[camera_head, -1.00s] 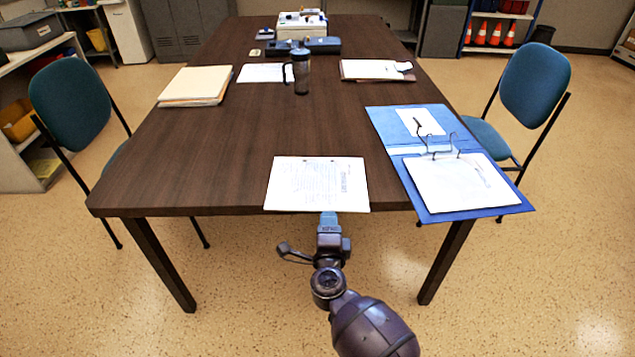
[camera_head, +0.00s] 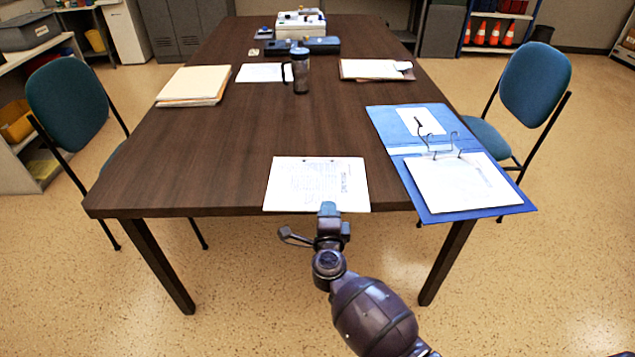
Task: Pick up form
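A white printed form (camera_head: 317,183) with punched holes along its far edge lies flat at the front edge of the table (camera_head: 230,150). Its near edge reaches the table's edge. My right gripper (camera_head: 328,210) comes up from below at the middle of the form's near edge. Its blue-grey fingertip covers a small part of that edge in the picture. The view from behind hides the gap between the fingers, so I cannot tell whether they are open or shut on the paper. My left gripper is not in view.
An open blue ring binder (camera_head: 386,131) overhangs the table's front right corner. Folders (camera_head: 195,84), a dark mug (camera_head: 300,72), a clipboard (camera_head: 372,69) and a white device (camera_head: 300,24) stand farther back. Chairs (camera_head: 535,85) flank the table. The table's front left is clear.

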